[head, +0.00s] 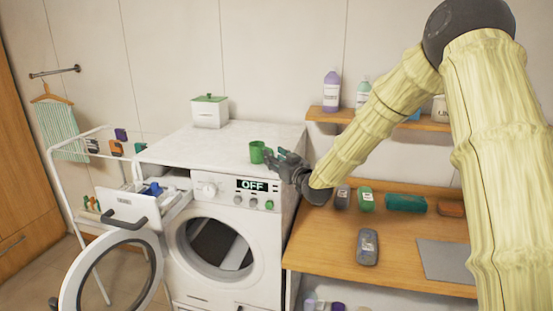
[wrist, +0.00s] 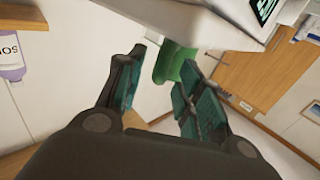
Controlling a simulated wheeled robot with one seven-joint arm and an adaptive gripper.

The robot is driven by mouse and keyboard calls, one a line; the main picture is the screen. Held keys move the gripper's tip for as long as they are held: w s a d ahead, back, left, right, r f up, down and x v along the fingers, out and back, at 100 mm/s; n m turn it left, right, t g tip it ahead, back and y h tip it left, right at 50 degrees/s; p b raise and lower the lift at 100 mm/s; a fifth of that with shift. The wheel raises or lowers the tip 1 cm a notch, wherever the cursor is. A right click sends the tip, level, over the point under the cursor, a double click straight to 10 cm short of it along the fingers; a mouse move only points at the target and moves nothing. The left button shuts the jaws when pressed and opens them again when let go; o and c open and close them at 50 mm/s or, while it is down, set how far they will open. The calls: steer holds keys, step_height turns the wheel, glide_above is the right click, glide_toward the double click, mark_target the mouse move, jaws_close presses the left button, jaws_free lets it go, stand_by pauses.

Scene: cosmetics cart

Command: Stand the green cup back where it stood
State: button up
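The green cup (head: 257,152) stands upright on top of the white washing machine, near its front right edge. My gripper (head: 275,157) is just right of the cup, with its fingers pointing towards it. In the wrist view the fingers of my gripper (wrist: 160,60) are spread apart, and the cup (wrist: 173,60) shows beyond the fingertips, nearer the right finger, which covers part of it. I cannot tell whether that finger touches the cup.
The washing machine (head: 230,233) has its door and detergent drawer open. A white box with a green lid (head: 210,112) stands at the back of its top. A wooden counter (head: 325,236) with several items is on the right, below a shelf (head: 335,115) with bottles.

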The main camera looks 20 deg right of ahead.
steer(key=shift+s+d+f+b, duration=0.1)
steer(key=shift+s+b, duration=0.25)
steer(key=shift+s, duration=0.05)
steer(key=s+d+b, duration=0.2)
steer(key=s+b, duration=0.2)
steer(key=s, duration=0.7)
steer(key=s+a+f+m+g+h, duration=0.1)
steer(key=s+a+f+g, duration=0.3)
steer(key=f, duration=0.8)
steer(key=s+a+f+g, duration=0.1)
steer(key=s+f+g, duration=0.1)
steer(key=s+f, duration=0.8)
steer(key=s+a+f+m+g+h, duration=0.1)
steer(key=s+a+f+g, duration=0.15)
steer(key=f, duration=1.25)
steer(key=s+a+f+g, duration=0.1)
steer(key=s+f+g, duration=0.2)
steer(key=s+f, duration=0.3)
steer(key=s+f+g+h, duration=0.1)
steer(key=s+f+g, duration=0.2)
steer(key=s, duration=1.2)
steer(key=s+a+f+g, duration=0.1)
steer(key=s+f+g, duration=0.2)
steer(key=s+f, duration=0.6)
steer(key=shift+s+a+f+m, duration=0.3)
steer(key=shift+s+f, duration=0.1)
steer(key=shift+s, duration=0.7)
